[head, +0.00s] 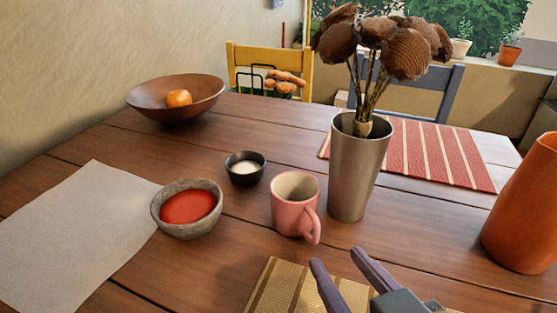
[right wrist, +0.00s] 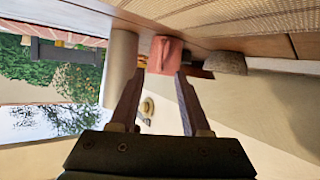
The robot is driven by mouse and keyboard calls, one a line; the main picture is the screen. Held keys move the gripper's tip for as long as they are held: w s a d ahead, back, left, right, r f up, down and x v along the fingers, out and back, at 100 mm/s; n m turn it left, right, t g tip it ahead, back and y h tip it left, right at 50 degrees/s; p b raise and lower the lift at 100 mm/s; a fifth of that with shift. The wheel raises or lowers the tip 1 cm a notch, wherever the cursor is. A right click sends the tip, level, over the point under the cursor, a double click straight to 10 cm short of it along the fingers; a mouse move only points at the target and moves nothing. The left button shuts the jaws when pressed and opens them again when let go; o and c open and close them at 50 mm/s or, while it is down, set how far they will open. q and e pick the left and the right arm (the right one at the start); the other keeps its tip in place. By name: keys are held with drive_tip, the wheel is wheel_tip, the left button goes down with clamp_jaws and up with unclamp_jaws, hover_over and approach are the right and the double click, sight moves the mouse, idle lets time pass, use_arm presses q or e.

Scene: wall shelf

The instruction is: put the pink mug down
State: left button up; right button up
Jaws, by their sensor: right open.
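The pink mug (head: 294,207) stands upright on the wooden table (head: 240,262), its handle toward the front right. My right gripper (head: 335,266) is open and empty, in front of the mug and a little to its right, apart from it. In the right wrist view, which is turned over, the mug (right wrist: 165,54) shows beyond and between the open fingers (right wrist: 158,82). My left gripper is in neither view.
A metal vase (head: 352,175) of dried flowers stands close right of the mug. A grey bowl with red contents (head: 187,228) and a small dark cup (head: 245,181) are to its left. A woven mat (head: 275,290) lies in front. An orange vase (head: 522,225) stands far right.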

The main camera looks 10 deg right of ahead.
sight(317, 234)
drive_tip(key=x, duration=0.3)
drive_tip(key=shift+w+d, duration=0.1)
drive_tip(key=shift+w, duration=0.25)
drive_tip(key=b+x, duration=0.1)
drive_tip(key=x, duration=0.4)
drive_tip(key=shift+w+f, duration=0.25)
clamp_jaws()
idle(0.9)
